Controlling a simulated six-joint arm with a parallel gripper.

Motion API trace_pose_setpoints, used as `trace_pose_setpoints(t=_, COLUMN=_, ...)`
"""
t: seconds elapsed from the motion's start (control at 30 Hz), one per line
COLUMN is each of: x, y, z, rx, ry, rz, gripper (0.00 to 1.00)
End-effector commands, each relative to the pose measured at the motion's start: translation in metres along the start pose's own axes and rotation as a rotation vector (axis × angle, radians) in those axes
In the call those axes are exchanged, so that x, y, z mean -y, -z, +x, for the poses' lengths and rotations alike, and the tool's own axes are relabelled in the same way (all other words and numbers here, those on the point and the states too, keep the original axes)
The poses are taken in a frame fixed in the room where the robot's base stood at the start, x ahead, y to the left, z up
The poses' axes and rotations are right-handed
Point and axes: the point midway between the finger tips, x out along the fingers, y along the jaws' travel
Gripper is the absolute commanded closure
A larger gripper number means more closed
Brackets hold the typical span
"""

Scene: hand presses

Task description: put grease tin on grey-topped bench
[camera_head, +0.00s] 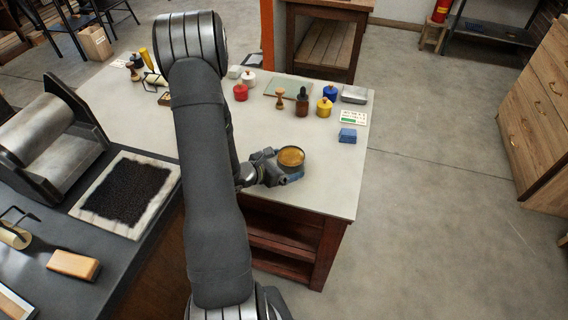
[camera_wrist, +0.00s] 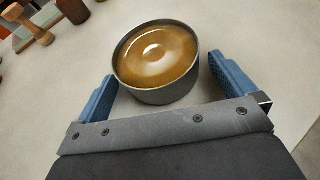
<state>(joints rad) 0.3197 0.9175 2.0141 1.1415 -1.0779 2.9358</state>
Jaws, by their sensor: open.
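The grease tin (camera_head: 291,156), a round dark tin with amber contents, is at the front right part of the pale grey-topped bench (camera_head: 335,185). It looks upright and seems to stand on that top. My gripper (camera_head: 279,167) is open beside it, low over the bench. In the wrist view the tin (camera_wrist: 158,62) lies ahead of the palm, between the blue fingertips of my gripper (camera_wrist: 166,85). The tin's underside is hidden.
A blue block (camera_head: 347,135), a yellow pot (camera_head: 324,108), a brown bottle (camera_head: 302,101) and a wooden stamp (camera_head: 280,100) stand behind the tin. A dark bench with an inked slab (camera_head: 128,193) and a roller press (camera_head: 45,135) is at left. The bench's front right corner is clear.

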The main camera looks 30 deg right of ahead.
Motion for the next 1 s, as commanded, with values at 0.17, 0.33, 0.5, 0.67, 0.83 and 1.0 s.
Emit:
trace_pose_setpoints(t=0.17, x=-0.001, y=-0.003, z=-0.006, rx=0.000, ry=-0.002, rz=0.000, gripper=0.00)
trace_pose_setpoints(t=0.33, x=-0.001, y=-0.003, z=-0.035, rx=-0.001, ry=-0.005, rz=-0.001, gripper=0.00)
trace_pose_setpoints(t=0.5, x=-0.002, y=-0.003, z=-0.069, rx=0.001, ry=-0.007, rz=-0.001, gripper=0.00)
trace_pose_setpoints(t=0.67, x=-0.001, y=-0.003, z=-0.096, rx=0.000, ry=-0.005, rz=-0.001, gripper=0.00)
trace_pose_setpoints(t=0.83, x=-0.001, y=-0.003, z=-0.114, rx=0.001, ry=-0.004, rz=0.000, gripper=0.00)
trace_pose_setpoints(t=1.0, x=0.000, y=-0.003, z=-0.121, rx=0.000, ry=-0.001, rz=-0.001, gripper=0.00)
